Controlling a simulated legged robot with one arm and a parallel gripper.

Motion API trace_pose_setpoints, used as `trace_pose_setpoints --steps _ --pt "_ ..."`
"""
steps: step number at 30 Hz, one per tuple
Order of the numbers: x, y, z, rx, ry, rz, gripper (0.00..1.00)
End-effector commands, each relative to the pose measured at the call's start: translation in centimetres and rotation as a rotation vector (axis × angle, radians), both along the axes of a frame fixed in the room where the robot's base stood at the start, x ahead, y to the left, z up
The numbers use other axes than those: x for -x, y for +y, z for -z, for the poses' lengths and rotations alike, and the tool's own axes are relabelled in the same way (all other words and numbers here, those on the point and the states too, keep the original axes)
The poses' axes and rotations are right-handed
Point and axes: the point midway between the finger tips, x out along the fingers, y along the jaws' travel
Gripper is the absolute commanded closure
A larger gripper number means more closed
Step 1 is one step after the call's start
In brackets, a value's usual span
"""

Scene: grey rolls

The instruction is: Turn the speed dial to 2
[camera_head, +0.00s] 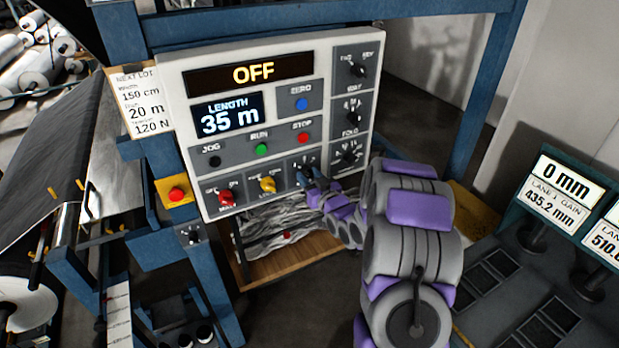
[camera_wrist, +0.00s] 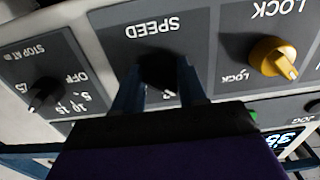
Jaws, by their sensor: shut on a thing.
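The speed dial is a dark knob on the lower row of the white control panel (camera_head: 328,43), right of the yellow lock knob (camera_head: 267,184). In the wrist view, upside down, the speed dial (camera_wrist: 158,68) sits under the SPEED label, between my fingers. My gripper (camera_head: 307,175) reaches the panel from the lower right. In the wrist view my gripper (camera_wrist: 157,88) is shut on the dial, one finger on each side. The fingers hide much of the dial, so I cannot read its pointer. The top display (camera_head: 252,74) reads OFF.
A red knob (camera_head: 226,197) sits left of the yellow one. Red, green and black buttons lie above, with a blue ZERO button (camera_head: 302,104). Several black dials (camera_head: 350,117) line the panel's right column. A red stop button (camera_head: 177,194) is at the left.

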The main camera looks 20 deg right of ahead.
Motion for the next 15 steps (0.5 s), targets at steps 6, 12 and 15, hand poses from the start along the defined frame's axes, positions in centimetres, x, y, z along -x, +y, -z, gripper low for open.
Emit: trace_pose_setpoints --steps 6,12,15 --pt "0.01 -0.06 -0.06 -0.018 0.001 0.002 0.89" --pt "-0.03 -0.07 -0.24 -0.101 0.002 0.002 0.89" --pt "-0.04 -0.08 -0.35 -0.17 0.004 0.002 0.89"
